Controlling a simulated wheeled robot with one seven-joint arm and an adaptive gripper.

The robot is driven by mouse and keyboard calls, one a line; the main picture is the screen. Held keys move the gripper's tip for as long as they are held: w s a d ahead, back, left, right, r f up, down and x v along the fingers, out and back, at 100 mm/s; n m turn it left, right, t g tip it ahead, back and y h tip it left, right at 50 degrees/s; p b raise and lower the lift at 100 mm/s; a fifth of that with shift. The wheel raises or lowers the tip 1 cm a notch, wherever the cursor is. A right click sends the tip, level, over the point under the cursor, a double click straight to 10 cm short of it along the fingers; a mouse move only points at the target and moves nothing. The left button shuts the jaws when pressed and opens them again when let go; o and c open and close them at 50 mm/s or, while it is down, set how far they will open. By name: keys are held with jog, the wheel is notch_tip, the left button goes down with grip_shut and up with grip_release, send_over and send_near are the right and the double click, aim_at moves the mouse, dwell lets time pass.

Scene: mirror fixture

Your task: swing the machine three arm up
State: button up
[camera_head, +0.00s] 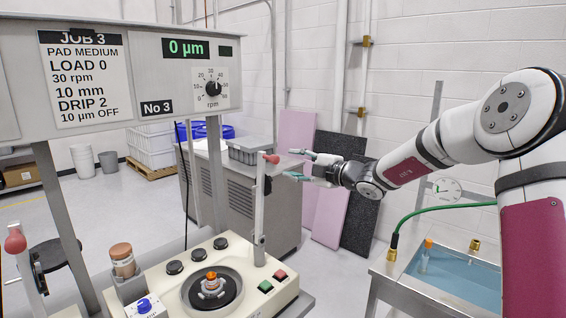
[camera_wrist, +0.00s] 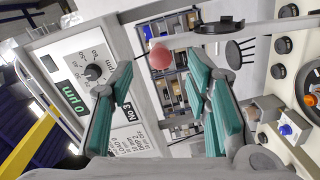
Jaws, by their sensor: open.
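The machine three arm (camera_head: 260,205) is a grey metal bar standing upright at the right rear of the machine's base, with a red ball knob (camera_head: 271,158) near its top. My gripper (camera_head: 290,163) is open, just right of the knob, with its fingers pointing left toward it. In the wrist view the red knob (camera_wrist: 160,56) appears between the green-padded fingers, near their tips. The bar (camera_wrist: 270,32) runs off to the right there. I see no clear contact, and the fingers hold nothing.
The panel (camera_head: 186,75) reads "No 3" and 0 µm. The base carries a round plate (camera_head: 212,291), dark knobs, green and red buttons and a brown-topped jar (camera_head: 122,260). Another red-knobbed lever (camera_head: 15,243) stands far left. A grey cabinet (camera_head: 240,195) is behind; a water basin (camera_head: 450,270) is right.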

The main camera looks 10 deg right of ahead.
jog(key=shift+v, duration=2.3)
jog(key=s+a+n+g+h, duration=0.1)
jog(key=s+a+n+g, duration=0.3)
jog(key=s+a+n, duration=0.5)
jog(key=s+a+n+g+h, duration=0.1)
jog(key=s+a+n+g, duration=0.35)
jog(key=s+n, duration=0.9)
jog(key=s+d+f+n+h, duration=0.1)
jog(key=s+d+n+h, duration=0.1)
jog(key=s+n, duration=0.4)
jog(key=s+d+f+n+h+b, duration=0.1)
jog(key=s+d+n+h, duration=0.2)
jog(key=n, duration=0.9)
jog(key=s+d+f+n+h, duration=0.1)
jog(key=s+d+n+h, duration=0.2)
jog(key=s+d+n, duration=0.3)
jog(key=s+n, duration=0.3)
jog(key=s, duration=0.2)
jog(key=shift+s, duration=0.25)
